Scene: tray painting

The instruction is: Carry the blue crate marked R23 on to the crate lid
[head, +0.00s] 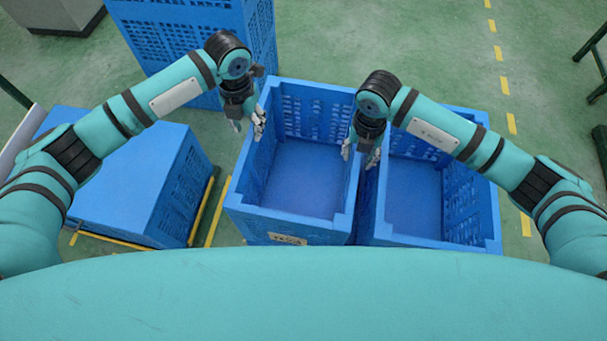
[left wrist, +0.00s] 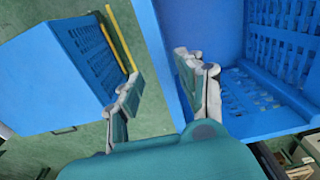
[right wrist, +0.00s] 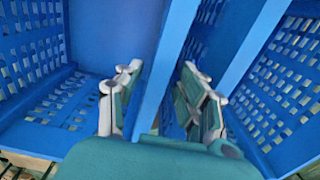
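An open, empty blue crate (head: 309,180) stands upright in the middle of the head view. Its front label (head: 287,239) is too blurred to read. A closed blue crate with a flat blue lid (head: 125,165) is left of it; this lid also shows in the left wrist view (left wrist: 45,75). My left gripper (head: 247,124) is open around the middle crate's left wall (left wrist: 165,60), one finger inside and one outside. My right gripper (head: 361,150) is open around its right wall (right wrist: 165,70), fingers on both sides. Neither looks clamped.
A second open blue crate (head: 484,240) stands close on the right, leaving a narrow gap. A tall blue crate stack (head: 185,35) is behind. Yellow edging (head: 216,210) lies around the lidded crate. Green floor (head: 400,40) is free at the back right.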

